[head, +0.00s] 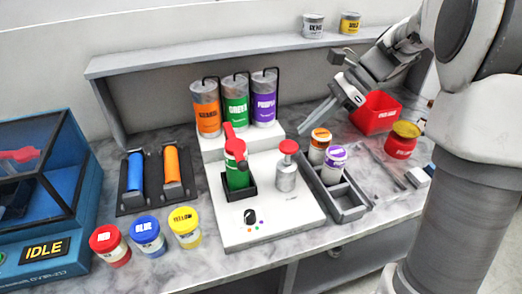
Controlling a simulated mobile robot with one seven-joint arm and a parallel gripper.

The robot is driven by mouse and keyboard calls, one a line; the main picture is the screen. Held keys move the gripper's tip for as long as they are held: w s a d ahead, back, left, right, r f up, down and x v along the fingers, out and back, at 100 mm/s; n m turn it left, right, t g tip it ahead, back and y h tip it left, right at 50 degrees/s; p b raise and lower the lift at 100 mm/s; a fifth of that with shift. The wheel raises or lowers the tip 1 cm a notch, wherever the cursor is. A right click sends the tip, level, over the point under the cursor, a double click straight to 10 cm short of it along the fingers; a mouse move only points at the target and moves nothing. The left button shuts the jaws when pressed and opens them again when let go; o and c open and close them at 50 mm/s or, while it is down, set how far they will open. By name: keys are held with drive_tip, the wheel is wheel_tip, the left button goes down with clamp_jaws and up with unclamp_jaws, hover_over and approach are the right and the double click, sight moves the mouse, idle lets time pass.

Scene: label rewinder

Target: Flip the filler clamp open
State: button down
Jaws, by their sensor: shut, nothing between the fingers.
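The filler machine (266,222) stands mid-counter, a white base with a knob and small coloured dots. A red clamp lever (231,138) stands upright over a green-filled jar (238,177), which sits in a dark square holder. I cannot tell from this view exactly how the clamp bears on the jar. My gripper (308,138) is in the air to the right of the clamp, pointing down and left. It is shut and empty, apart from the clamp and the jar.
Orange, green and purple canisters (235,101) stand behind the clamp. A red-topped pump bottle (286,170) stands right of it. A grey rack (340,196) holds orange and purple jars. Red, blue and yellow jars (148,237) stand front left, near a blue machine (40,210) reading IDLE.

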drive_tip(key=shift+a, duration=0.1)
drive_tip(key=a+r+x, duration=0.1)
drive_tip(key=x, duration=1.2)
drive_tip(key=shift+a+r, duration=0.25)
drive_tip(key=shift+a, duration=0.2)
drive_tip(key=shift+s, duration=0.1)
drive_tip(key=shift+a, duration=0.1)
